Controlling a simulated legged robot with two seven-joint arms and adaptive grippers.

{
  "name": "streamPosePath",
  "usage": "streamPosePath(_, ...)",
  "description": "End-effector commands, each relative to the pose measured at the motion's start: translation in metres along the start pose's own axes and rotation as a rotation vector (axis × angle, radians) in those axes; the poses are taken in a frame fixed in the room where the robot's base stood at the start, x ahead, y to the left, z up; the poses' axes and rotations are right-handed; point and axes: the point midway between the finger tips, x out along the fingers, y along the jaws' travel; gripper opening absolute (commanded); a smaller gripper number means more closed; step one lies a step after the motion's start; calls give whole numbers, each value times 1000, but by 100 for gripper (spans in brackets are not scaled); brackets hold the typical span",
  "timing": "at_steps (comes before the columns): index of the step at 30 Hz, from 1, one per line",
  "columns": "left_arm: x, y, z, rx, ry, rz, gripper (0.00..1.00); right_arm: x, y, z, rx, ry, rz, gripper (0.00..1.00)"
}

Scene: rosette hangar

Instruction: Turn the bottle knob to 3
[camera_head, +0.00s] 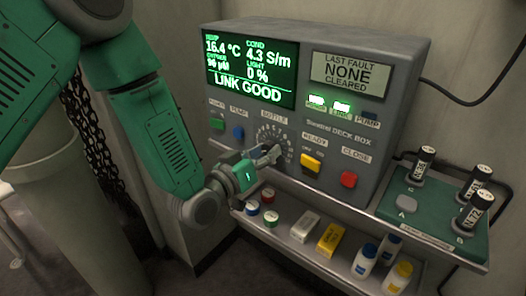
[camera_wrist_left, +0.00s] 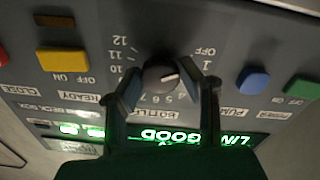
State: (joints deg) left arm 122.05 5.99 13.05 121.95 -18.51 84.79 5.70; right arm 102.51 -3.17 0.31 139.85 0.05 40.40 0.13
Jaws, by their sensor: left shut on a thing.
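The bottle knob (camera_wrist_left: 160,75) is a dark round dial on the grey deck box, under the label BOTTLE. Its white pointer line points right in the upside-down wrist view, toward the part of the scale behind one finger. My left gripper (camera_head: 266,157) is shut on the knob, with one finger on each side in the wrist view (camera_wrist_left: 163,92). In the head view the gripper covers much of the knob. My right gripper is out of view.
Green and blue buttons sit left of the knob; a yellow switch (camera_head: 311,163) and red button (camera_head: 348,179) sit right. The screen (camera_head: 250,70) reads LINK GOOD. A shelf below holds bottles and boxes; a green rack (camera_head: 425,207) with black-capped vials stands right.

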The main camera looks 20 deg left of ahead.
Motion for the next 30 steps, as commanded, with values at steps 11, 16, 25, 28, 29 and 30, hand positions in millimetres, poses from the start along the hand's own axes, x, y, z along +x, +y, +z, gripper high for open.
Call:
streamPosePath(11,-1,-6,-2,49,4,-14,4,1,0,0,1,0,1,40)
streamPosePath(16,-1,-5,-2,144,4,-14,4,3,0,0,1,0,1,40)
streamPosePath(25,-2,-6,-1,411,2,-15,4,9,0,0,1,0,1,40)
streamPosePath(28,-2,-5,-1,505,1,-15,4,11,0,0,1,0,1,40)
streamPosePath(29,-2,-6,-1,534,1,-16,4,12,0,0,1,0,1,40)
streamPosePath(30,-2,-6,-1,573,1,-16,4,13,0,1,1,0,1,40)
